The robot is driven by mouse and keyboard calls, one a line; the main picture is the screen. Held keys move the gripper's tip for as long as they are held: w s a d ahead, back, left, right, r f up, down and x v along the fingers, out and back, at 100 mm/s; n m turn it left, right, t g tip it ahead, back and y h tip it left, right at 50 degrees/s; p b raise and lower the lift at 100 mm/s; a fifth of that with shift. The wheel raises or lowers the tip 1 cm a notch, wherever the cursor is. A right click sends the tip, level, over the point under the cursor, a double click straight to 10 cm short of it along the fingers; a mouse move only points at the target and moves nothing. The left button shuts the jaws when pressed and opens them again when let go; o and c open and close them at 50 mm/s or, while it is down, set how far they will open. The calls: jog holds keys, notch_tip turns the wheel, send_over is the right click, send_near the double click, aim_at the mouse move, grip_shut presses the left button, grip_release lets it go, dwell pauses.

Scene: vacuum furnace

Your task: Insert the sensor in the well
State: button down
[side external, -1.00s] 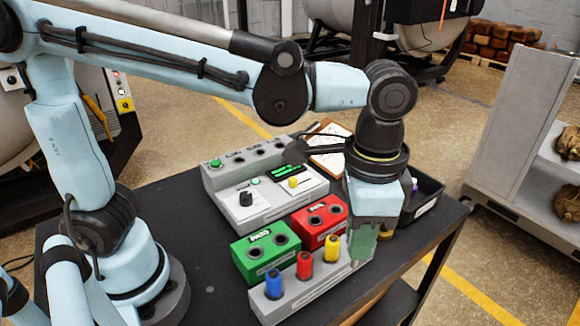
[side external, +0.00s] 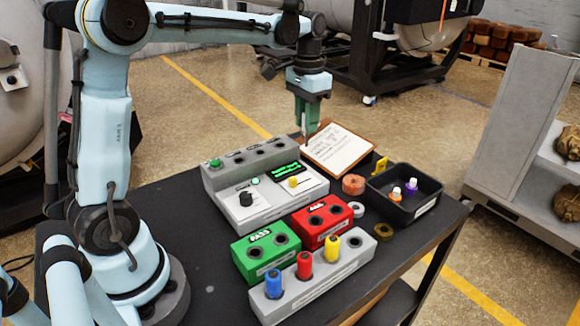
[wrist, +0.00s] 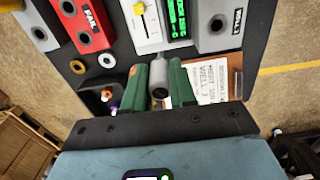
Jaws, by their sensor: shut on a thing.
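My gripper (side external: 305,118) has green fingers and is raised over the back of the bench, beside the right end of the well block. It is shut on a slim grey sensor (wrist: 158,91), seen nearly end-on in the wrist view; its dark tip hangs below the fingers in the side view. The grey well block (side external: 240,160) has a green button and several dark wells; its end well (wrist: 217,24) shows in the wrist view. The sensor rack (side external: 325,282) holds blue, red and yellow sensors upright, and its right-hand hole (side external: 354,242) is empty.
A control unit (side external: 268,203) with a lit display adjoins the block. A clipboard (side external: 337,150) lies to its right. Green PASS (side external: 262,253) and red FAIL (side external: 318,224) boxes stand in front. A black tray (side external: 428,203) holds two small bottles; rings and tape lie nearby.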

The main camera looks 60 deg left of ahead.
jog(key=s+a+f+n, duration=0.1)
jog(key=a+f, duration=0.1)
jog(key=a, duration=0.7)
jog(key=shift+a+f+n, duration=0.2)
jog(key=shift+f+n, duration=0.1)
jog(key=shift+f, duration=0.05)
jog(key=shift+f, duration=1.7)
dwell(0.7)
jog(key=shift+f, duration=0.35)
jog(key=shift+f, duration=0.55)
dwell(0.6)
jog(key=shift+c, duration=2.2)
grip_release()
jog(key=shift+r, duration=0.1)
jog(key=shift+r, duration=2.95)
